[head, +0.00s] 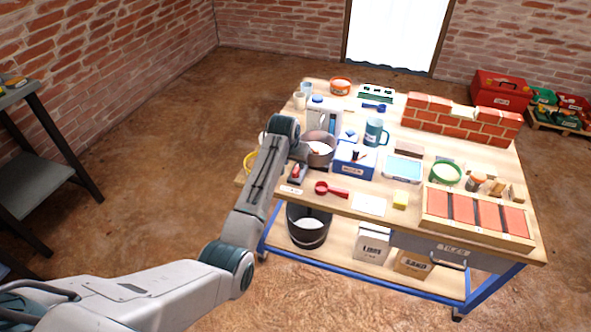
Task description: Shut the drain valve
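A small red-and-grey item (296,173) at the table's near left edge may be the drain valve, but it is too small to tell, and I cannot read its handle position. A white label card (291,190) lies in front of it. My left arm reaches over the table's left end, and its gripper (300,152) is just above and behind the red-and-grey item, beside a grey pot (319,150). The fingers are too small and partly hidden to show whether they are open. I cannot tell whether they touch anything. My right gripper is out of view.
A red scoop (331,190), a blue box (354,160) and a white jug (322,116) stand close by on the workbench (386,218). A dark bucket (308,226) sits on the shelf below. A yellow ring-like item (250,162) is at the left end.

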